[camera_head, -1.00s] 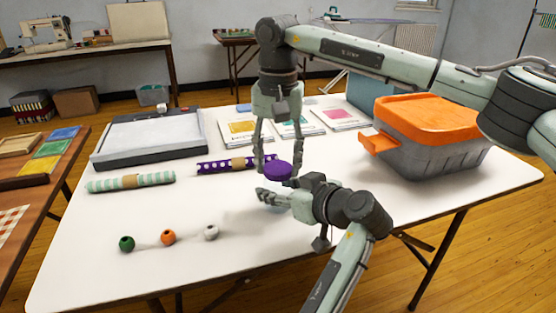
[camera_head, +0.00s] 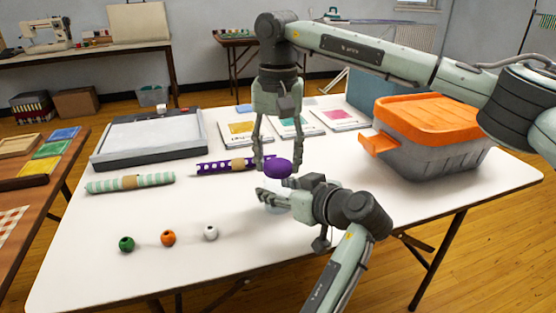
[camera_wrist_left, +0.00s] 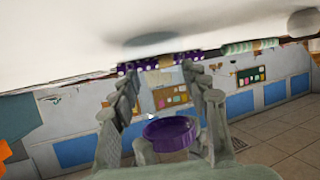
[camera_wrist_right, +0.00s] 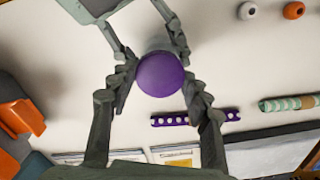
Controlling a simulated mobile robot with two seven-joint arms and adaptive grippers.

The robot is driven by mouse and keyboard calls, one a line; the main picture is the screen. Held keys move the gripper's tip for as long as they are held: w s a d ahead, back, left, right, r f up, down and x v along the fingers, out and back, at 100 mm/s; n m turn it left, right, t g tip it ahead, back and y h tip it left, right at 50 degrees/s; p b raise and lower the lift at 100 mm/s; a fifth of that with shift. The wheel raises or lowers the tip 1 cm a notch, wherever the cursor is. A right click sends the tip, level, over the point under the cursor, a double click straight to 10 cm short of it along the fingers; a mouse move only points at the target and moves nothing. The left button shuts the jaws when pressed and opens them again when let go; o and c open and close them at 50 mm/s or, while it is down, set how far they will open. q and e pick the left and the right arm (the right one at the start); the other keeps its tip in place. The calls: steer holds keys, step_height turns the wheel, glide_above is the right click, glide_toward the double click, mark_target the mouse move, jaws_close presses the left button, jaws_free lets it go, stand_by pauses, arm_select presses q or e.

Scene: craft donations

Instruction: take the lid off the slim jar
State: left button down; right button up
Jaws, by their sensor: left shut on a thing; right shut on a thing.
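The slim jar has a purple lid (camera_head: 278,168), which also shows in the right wrist view (camera_wrist_right: 160,74) and in the left wrist view (camera_wrist_left: 170,133). My right gripper (camera_head: 274,162) reaches down from above with its fingers shut on the lid's sides. My left gripper (camera_head: 268,196) comes in low from the right of the picture, shut on the jar body just below the lid. The clear jar body (camera_head: 272,209) is mostly hidden by the left fingers. Whether the lid is still seated on the jar or slightly above it, I cannot tell.
A grey bin with an orange lid (camera_head: 430,120) stands at the table's right. A purple dotted roll (camera_head: 213,166) and a striped green roll (camera_head: 130,183) lie left. Green, orange and white beads (camera_head: 168,238) sit at front left. A paper trimmer (camera_head: 150,138) stands behind.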

mark_target(278, 165)
steer(key=shift+r, duration=0.75)
steer(key=shift+r, duration=2)
arm_select(q)
steer(key=c, duration=0.7)
jaws_free()
